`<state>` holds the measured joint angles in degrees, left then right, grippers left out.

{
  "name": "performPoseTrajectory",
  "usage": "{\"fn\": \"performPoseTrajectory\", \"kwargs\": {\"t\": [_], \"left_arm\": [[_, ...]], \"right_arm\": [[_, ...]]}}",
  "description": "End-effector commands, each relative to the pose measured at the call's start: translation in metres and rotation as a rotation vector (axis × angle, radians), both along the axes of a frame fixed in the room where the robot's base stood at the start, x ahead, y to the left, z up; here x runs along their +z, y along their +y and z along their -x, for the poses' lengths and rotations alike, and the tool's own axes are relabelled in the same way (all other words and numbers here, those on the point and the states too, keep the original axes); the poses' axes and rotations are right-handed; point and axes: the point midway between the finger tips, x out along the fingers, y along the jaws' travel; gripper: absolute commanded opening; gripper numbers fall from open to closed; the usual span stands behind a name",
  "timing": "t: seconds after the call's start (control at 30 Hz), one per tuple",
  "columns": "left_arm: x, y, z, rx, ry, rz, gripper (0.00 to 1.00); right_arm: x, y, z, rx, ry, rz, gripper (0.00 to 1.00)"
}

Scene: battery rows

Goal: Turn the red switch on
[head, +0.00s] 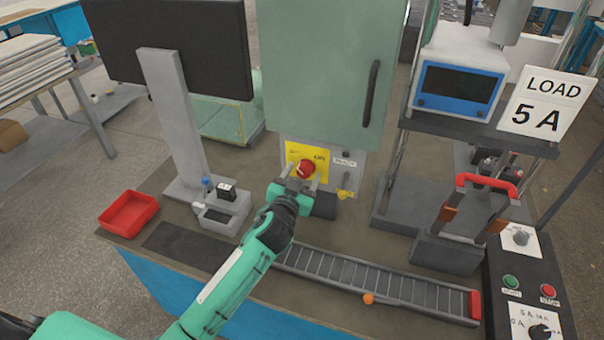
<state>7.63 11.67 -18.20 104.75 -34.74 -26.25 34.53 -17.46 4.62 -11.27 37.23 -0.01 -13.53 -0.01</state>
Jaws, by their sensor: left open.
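The red switch (306,169) is a round red knob on a yellow plate (321,154), low on the front of the green cabinet (328,60). My left gripper (300,180) is open and right in front of the red switch, with its fingertips close to the knob's two sides. I cannot tell whether the fingers touch it. The lower part of the knob and plate is partly hidden by the gripper. My right gripper is not in view.
A slotted rail (365,279) runs across the bench front, with an orange ball (368,299) at its edge. A red tray (129,213), a small grey device (222,212) and a monitor (170,40) stand left. A red-handled fixture (462,225) and control box (530,285) stand right.

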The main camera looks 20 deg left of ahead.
Motion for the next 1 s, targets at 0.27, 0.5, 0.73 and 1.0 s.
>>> {"fn": "performPoseTrajectory", "kwargs": {"t": [0.27, 0.5, 0.73, 1.0], "left_arm": [[-0.0002, -0.0003, -0.0019, 0.0, 0.0, 0.0, 0.59], [-0.0001, -0.0002, -0.0017, 0.0, 0.0, 0.0, 0.18], [0.0, -0.0003, -0.0017, 0.0, 0.0, -0.01, 0.15], [0.0011, 0.0001, -0.0017, 0.001, -0.004, -0.113, 0.15]], "right_arm": [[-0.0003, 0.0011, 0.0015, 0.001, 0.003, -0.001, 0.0], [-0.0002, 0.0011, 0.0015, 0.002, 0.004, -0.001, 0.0], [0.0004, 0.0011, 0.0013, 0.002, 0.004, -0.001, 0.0], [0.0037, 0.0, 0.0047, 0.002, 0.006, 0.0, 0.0]]}}
